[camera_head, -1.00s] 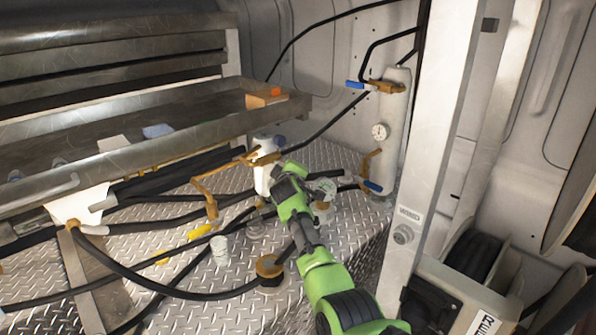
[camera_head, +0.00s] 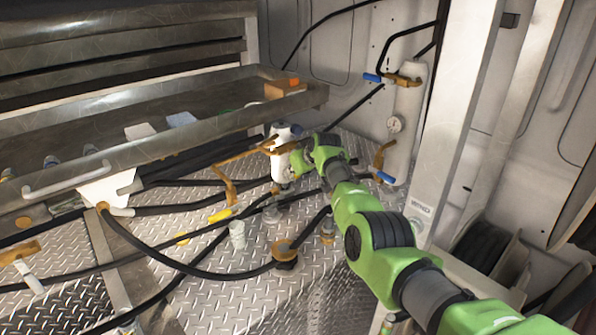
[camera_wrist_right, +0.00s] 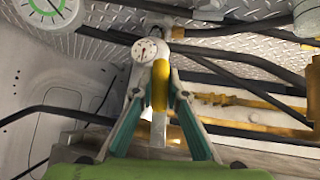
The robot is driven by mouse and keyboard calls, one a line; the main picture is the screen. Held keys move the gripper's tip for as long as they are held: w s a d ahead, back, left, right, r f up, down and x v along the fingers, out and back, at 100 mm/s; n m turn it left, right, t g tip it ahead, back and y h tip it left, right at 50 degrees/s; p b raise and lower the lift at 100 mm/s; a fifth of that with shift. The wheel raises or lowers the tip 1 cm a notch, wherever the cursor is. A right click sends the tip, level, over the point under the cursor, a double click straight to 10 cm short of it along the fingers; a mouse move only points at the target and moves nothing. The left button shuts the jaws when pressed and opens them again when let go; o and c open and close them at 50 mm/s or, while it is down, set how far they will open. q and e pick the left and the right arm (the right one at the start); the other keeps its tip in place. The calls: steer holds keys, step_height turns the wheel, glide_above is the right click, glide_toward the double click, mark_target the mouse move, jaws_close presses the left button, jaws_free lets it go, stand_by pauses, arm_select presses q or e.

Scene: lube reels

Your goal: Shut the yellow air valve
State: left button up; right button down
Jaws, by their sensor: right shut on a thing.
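A yellow valve handle (camera_wrist_right: 160,84) stands between the teal fingers of my right gripper (camera_wrist_right: 158,104) in the right wrist view, below a round white gauge (camera_wrist_right: 145,50). The right gripper is shut on this handle. In the head view my right gripper (camera_head: 303,160) is just right of a white canister (camera_head: 284,152) on the tread-plate floor, and it hides the held handle. Another yellow handle (camera_head: 220,215) shows to the left, on a brass pipe fitting. My left gripper is in neither view.
A metal tray shelf (camera_head: 150,152) runs along the left. Black hoses (camera_head: 190,273) cross the tread plate. A white cylinder (camera_head: 403,130) with blue-handled valves stands at the back wall, near a pale post (camera_head: 462,110). The tread plate at the front is partly clear.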

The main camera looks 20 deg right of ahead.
steer(key=shift+s+a+f+m+y+b, duration=0.15)
steer(key=shift+a+m+y+b, duration=0.15)
steer(key=shift+a+y+b, duration=0.15)
steer(key=shift+g, duration=0.3)
steer(key=c, duration=2)
jaws_free()
steer(key=shift+d+r, duration=0.1)
steer(key=shift+r, duration=0.1)
steer(key=shift+s+d+r, duration=0.1)
steer(key=shift+s+r, duration=0.25)
steer(key=v, duration=1)
steer(key=shift+s+r, duration=0.15)
steer(key=shift+s, duration=0.25)
